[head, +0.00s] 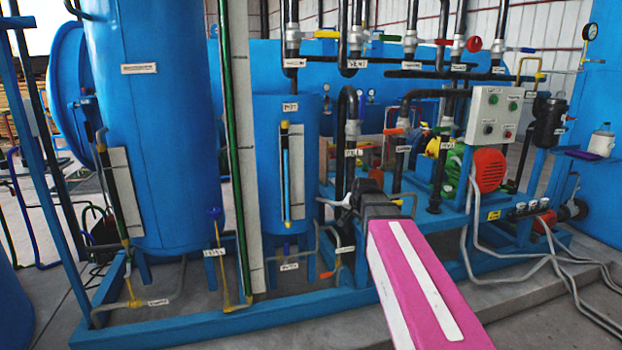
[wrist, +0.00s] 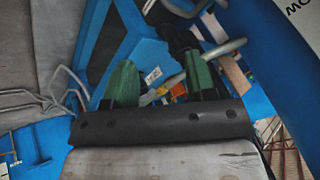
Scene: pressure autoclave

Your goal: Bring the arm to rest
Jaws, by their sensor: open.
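My arm (head: 418,285), with a magenta and white link, reaches forward from the bottom of the head view toward the pipework. Its dark wrist end (head: 378,206) is in front of the blue skid, right of the smaller blue tank. In the wrist view my gripper (wrist: 162,82) shows two green fingers, spread apart. No held object can be made out between them. A grey pipe (wrist: 208,64) passes behind the fingers; I cannot tell whether they touch it. The fingers are not clear in the head view.
A large blue tank (head: 158,130) and a smaller blue tank (head: 284,165) stand left. Pipes with coloured valve handles run above and behind the wrist. A grey control box (head: 495,115) and red motor (head: 489,170) are right. Grey hoses (head: 560,262) lie on the floor at right.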

